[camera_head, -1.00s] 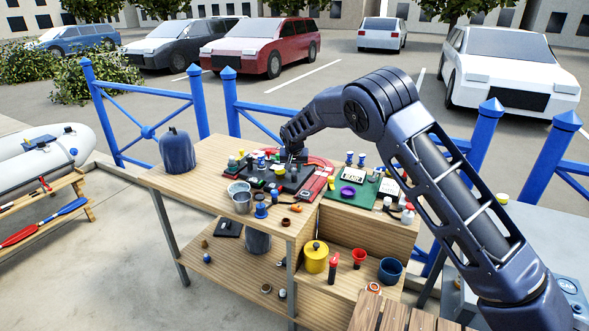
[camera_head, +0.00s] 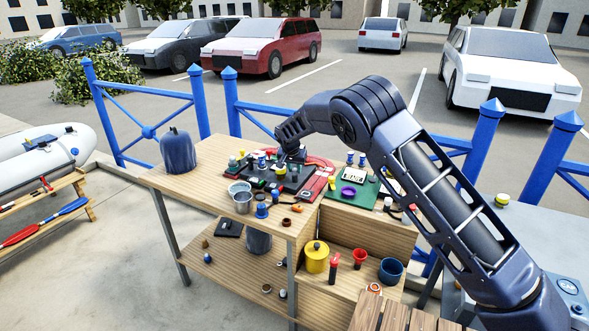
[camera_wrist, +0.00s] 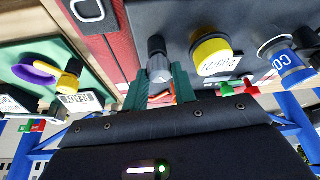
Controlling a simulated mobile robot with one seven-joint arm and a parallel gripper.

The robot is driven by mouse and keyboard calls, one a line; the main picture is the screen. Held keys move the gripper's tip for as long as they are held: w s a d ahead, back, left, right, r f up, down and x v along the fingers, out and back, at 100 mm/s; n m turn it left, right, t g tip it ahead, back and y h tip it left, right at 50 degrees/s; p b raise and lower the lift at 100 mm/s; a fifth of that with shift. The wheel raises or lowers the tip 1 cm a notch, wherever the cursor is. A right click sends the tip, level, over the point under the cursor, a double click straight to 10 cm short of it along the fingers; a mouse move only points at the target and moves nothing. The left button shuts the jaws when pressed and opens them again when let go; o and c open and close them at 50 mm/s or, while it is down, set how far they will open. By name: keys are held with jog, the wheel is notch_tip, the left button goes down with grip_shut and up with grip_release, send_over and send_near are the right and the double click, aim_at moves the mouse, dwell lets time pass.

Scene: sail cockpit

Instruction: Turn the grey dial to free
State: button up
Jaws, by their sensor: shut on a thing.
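The grey dial (camera_wrist: 158,62) stands on a dark panel (camera_wrist: 195,30), in the middle of the wrist view. My gripper (camera_wrist: 160,84) has its two green fingers on either side of the dial and is shut on it. In the head view my gripper (camera_head: 284,158) reaches down to the dark panel on the wooden bench; the dial itself is hidden or too small to make out there. I cannot read which mark the dial points to.
A yellow knob (camera_wrist: 212,52) with a label and a blue-labelled cap (camera_wrist: 285,62) stand close right of the dial. A green board (camera_head: 349,193) with a purple ring lies to the right. Metal cups (camera_head: 243,203) stand at the bench front. Blue railings (camera_head: 200,105) run behind.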

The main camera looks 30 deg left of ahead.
jog(key=o, duration=1)
jog(key=v, duration=1)
jog(key=shift+s+r, duration=0.2)
jog(key=shift+r, duration=0.2)
